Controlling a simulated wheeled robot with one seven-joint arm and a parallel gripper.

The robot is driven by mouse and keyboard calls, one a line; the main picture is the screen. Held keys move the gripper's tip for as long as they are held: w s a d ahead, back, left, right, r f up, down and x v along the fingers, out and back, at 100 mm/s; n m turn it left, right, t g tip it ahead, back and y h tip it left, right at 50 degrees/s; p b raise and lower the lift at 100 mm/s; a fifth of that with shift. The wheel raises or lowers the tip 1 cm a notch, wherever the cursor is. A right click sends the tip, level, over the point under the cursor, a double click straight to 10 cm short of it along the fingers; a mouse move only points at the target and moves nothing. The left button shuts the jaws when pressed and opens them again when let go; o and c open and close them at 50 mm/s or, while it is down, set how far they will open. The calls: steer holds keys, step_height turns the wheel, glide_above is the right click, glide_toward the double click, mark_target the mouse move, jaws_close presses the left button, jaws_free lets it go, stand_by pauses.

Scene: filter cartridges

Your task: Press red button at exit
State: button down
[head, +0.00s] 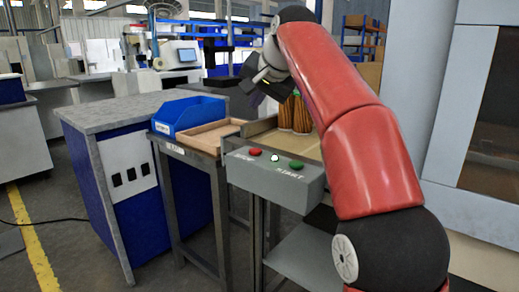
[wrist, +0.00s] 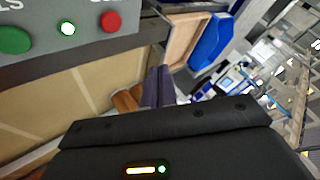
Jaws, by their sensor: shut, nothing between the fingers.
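A grey control box (head: 272,182) carries a red button (head: 255,152) at its left, a small lit white button (head: 275,158) in the middle and a green button (head: 296,165) at its right. In the wrist view the red button (wrist: 110,21) is at the top, with the green button (wrist: 14,40) at the left edge. My gripper (head: 257,98) is above and behind the box in the head view, apart from the red button. In the wrist view its dark fingers (wrist: 158,88) are together and empty, below and right of the red button. Nothing visibly presses the buttons.
Brown striped cartridges (head: 295,113) stand behind the box; part of them shows in the wrist view (wrist: 127,100). A shallow wooden tray (head: 208,138) and a blue bin (head: 187,115) lie to the left. A large grey machine (head: 470,170) stands at the right.

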mark_target(257, 152)
steer(key=shift+f+b, duration=2.6)
steer(key=shift+f, duration=1.8)
steer(key=shift+f, duration=0.1)
steer(key=shift+f, duration=0.3)
steer(key=shift+f+b, duration=0.45)
steer(key=shift+r, duration=0.1)
steer(key=shift+r+p, duration=0.75)
steer(key=shift+p, duration=0.2)
steer(key=shift+r, duration=0.15)
